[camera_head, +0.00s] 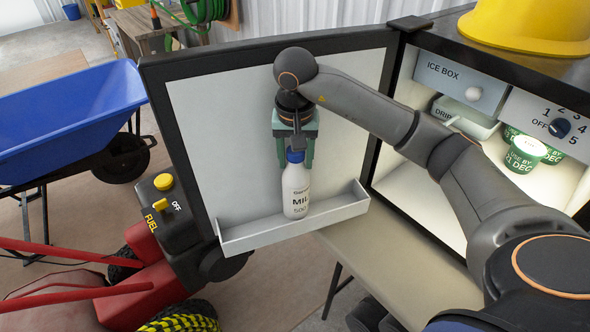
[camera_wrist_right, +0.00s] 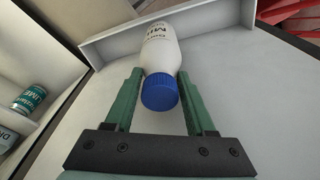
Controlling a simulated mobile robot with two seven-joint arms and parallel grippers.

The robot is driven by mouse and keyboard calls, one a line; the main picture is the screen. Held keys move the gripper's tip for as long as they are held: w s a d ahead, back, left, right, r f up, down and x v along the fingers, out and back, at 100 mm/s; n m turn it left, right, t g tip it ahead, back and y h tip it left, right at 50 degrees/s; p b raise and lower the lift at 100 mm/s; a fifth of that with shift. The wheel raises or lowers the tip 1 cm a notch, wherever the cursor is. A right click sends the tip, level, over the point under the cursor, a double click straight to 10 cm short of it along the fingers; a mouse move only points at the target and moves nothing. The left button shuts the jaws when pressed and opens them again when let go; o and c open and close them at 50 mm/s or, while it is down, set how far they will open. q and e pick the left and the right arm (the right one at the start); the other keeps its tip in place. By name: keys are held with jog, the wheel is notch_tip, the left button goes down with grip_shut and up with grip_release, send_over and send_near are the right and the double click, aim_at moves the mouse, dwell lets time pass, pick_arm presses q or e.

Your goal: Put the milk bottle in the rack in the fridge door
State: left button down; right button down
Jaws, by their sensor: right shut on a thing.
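The milk bottle (camera_head: 296,192) is white with a blue cap and stands upright at the door rack (camera_head: 245,238), a pale tray low on the inside of the open fridge door (camera_head: 205,115). Its lower part shows in front of the door panel, and its base is at the rack's front lip; I cannot tell whether it touches the rack floor. My right gripper (camera_head: 294,158) is shut on the bottle near the cap from above. In the right wrist view the bottle (camera_wrist_right: 160,55) sits between the green fingers (camera_wrist_right: 160,92), with the rack (camera_wrist_right: 105,42) beyond. My left gripper is not in view.
The open fridge at right holds green-labelled tubs (camera_head: 524,154) and an ice box (camera_head: 458,78). A yellow hard hat (camera_head: 528,25) rests on top. A blue wheelbarrow (camera_head: 65,115) and a red machine (camera_head: 130,270) stand left of the door.

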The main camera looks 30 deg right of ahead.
aim_at(296, 184)
notch_tip(296, 184, down, 3)
jog(key=shift+r, duration=0.1)
jog(key=shift+w+f+p, duration=0.2)
jog(key=shift+f+p, duration=0.2)
jog(key=shift+f, duration=0.25)
jog(key=shift+f, duration=0.15)
jog(key=shift+c, duration=1.1)
grip_release()
